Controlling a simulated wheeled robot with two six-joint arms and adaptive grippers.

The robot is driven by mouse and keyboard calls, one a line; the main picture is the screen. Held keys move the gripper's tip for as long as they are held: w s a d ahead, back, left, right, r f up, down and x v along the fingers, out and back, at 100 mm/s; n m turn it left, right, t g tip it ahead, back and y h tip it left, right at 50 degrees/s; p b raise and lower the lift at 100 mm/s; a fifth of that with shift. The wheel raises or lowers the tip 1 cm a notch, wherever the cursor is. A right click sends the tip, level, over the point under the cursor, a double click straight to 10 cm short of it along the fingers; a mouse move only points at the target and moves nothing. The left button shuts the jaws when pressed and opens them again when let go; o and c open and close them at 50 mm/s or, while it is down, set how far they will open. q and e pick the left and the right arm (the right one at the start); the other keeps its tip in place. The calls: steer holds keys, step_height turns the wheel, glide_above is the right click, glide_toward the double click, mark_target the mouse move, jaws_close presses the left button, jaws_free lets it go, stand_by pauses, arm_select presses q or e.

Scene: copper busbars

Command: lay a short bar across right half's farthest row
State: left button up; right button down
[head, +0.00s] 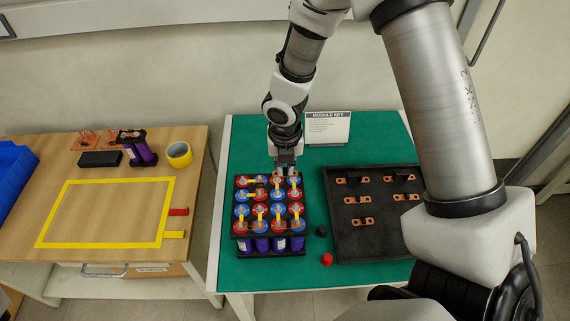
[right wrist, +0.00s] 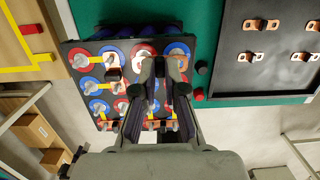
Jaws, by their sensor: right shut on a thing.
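The battery module (head: 238,222) stands on the green mat, a black holder with rows of red-ringed and blue-ringed cells; it also shows in the right wrist view (right wrist: 72,47). My right gripper (head: 286,170) points down at the farthest row, over its right half. In the right wrist view its dark fingers (right wrist: 160,72) are close together over the cells. It is shut on a short copper bar, mostly hidden by the fingers; whether the bar touches the cells I cannot tell. More copper bars (head: 358,200) lie in the black tray (head: 345,245). My left gripper is not in view.
A black cap (head: 321,231) and a red cap (head: 327,259) sit between module and tray. A module key card (head: 327,128) stands behind. On the wooden table (head: 60,165) at left are yellow tape lines, a purple cell (head: 140,152) and a tape roll (head: 179,154).

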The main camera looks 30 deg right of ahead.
steer(key=shift+w+d, duration=0.1)
steer(key=shift+d, duration=0.05)
steer(key=shift+r+p, duration=0.1)
steer(key=shift+p, duration=0.3)
steer(key=shift+a, duration=0.2)
steer(key=shift+f+b, duration=0.8)
steer(key=shift+f, duration=0.2)
steer(key=c, duration=1.2)
jaws_free()
steer(key=shift+o, duration=0.2)
